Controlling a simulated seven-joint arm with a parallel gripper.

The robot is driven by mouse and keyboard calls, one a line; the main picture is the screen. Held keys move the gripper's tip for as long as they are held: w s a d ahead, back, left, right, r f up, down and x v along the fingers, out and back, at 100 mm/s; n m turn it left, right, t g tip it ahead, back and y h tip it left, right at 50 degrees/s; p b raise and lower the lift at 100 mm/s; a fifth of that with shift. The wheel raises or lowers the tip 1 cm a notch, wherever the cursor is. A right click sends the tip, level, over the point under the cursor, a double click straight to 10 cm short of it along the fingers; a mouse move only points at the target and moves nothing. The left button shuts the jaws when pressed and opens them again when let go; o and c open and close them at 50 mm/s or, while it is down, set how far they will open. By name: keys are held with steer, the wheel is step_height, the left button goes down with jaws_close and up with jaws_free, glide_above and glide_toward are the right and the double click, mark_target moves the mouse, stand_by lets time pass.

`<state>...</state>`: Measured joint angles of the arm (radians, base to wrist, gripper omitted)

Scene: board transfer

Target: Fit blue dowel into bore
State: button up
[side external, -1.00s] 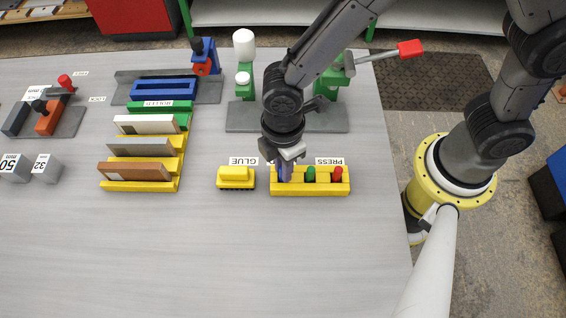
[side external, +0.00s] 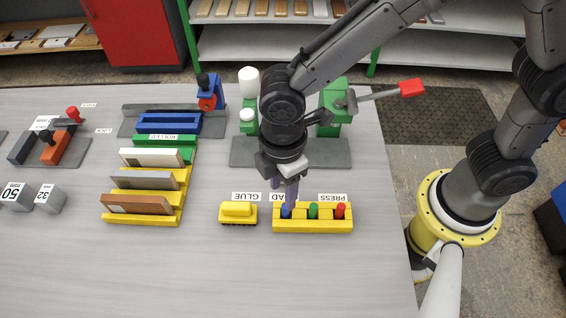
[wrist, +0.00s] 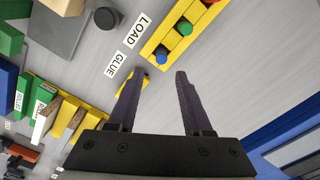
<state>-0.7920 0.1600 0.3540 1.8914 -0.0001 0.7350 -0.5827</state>
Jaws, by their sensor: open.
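The blue dowel (side external: 285,212) stands in the left slot of the yellow dowel rack (side external: 312,228). It also shows in the wrist view (wrist: 162,57), just beyond the fingertips and apart from them. My gripper (side external: 287,202) is above the left end of the rack, pointing down, with its fingers partly in front of the blue dowel in the side view. In the wrist view my gripper (wrist: 155,75) is open, with nothing between its fingers. I cannot make out a bore in either view.
A green dowel (side external: 313,212) and a red dowel (side external: 340,211) share the rack. A yellow glue block (side external: 238,213) sits to its left. The green press (side external: 333,108) stands behind. Boards lie on a stepped yellow rack (side external: 142,218). The front table is clear.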

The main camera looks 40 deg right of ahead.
mark_target(283, 206)
step_height(283, 206, up, 8)
steer(key=s+d+r+m+t, duration=0.1)
steer(key=d+r+m, duration=0.1)
steer(key=d+m, duration=0.2)
steer(key=s+d+r+m+t, duration=0.1)
steer(key=s+d+r+m, duration=0.1)
steer(key=d, duration=0.8)
steer(key=s+d+r+m+t, duration=0.1)
steer(key=d+r+m+t, duration=0.1)
steer(key=d+r+m, duration=0.2)
steer(key=d+m, duration=0.1)
steer(key=d, duration=0.2)
steer(key=shift+s+d+r+m+y, duration=0.2)
steer(key=shift+s+r+m+y, duration=0.1)
steer(key=shift+y, duration=0.1)
steer(key=shift+o, duration=0.2)
steer(key=s+d+m, duration=0.1)
steer(key=s+d+m+t, duration=0.1)
steer(key=s+d+m, duration=0.1)
steer(key=s+d, duration=0.1)
steer(key=shift+f+m+h, duration=0.25)
steer(key=shift+m+h, duration=0.15)
steer(key=shift+o, duration=0.4)
steer(key=shift+s+d+f+t, duration=0.1)
steer(key=shift+s+d+t, duration=0.1)
steer(key=shift+s+t, duration=0.1)
steer(key=shift+w, duration=0.1)
